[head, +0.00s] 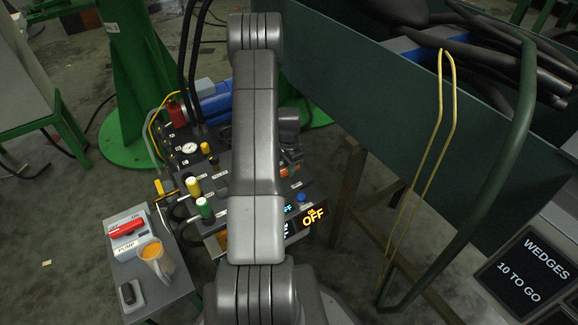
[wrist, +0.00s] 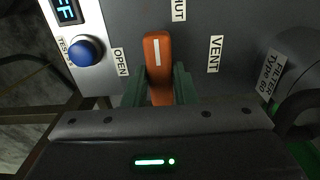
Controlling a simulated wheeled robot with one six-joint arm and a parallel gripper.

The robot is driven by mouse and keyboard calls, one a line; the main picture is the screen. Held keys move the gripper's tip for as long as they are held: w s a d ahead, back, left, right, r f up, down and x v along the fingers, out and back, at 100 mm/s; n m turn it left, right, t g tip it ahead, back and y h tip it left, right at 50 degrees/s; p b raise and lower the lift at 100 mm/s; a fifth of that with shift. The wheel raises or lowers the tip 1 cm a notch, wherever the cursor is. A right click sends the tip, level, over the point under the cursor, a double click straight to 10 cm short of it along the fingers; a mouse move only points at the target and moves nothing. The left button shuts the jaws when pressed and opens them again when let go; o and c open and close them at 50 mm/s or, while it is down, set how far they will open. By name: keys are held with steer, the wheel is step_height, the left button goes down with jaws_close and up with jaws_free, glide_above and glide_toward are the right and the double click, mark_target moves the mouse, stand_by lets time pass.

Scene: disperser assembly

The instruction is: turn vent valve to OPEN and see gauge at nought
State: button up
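The orange vent valve handle (wrist: 158,66) is in the middle of the wrist view, with a white line along it. It points up the picture towards the SHUT label; the OPEN label is to its left and the VENT label to its right. My gripper (wrist: 160,88) has a green finger on each side of the handle, with no clear gap, and looks shut on it. In the head view a bit of orange (head: 290,172) shows beside my arm, which hides most of the valve. The gauge (head: 190,148) has a white face; its reading is too small to tell.
A blue button (wrist: 86,51) and a lit display (wrist: 66,10) lie left of the valve. In the head view a panel reads OFF (head: 314,216). A green bin (head: 350,90) stands close on the right.

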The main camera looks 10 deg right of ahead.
steer(key=c, duration=0.4)
steer(key=n, duration=0.8)
steer(key=shift+b, duration=0.3)
steer(key=n, duration=0.5)
steer(key=shift+n, duration=2.5)
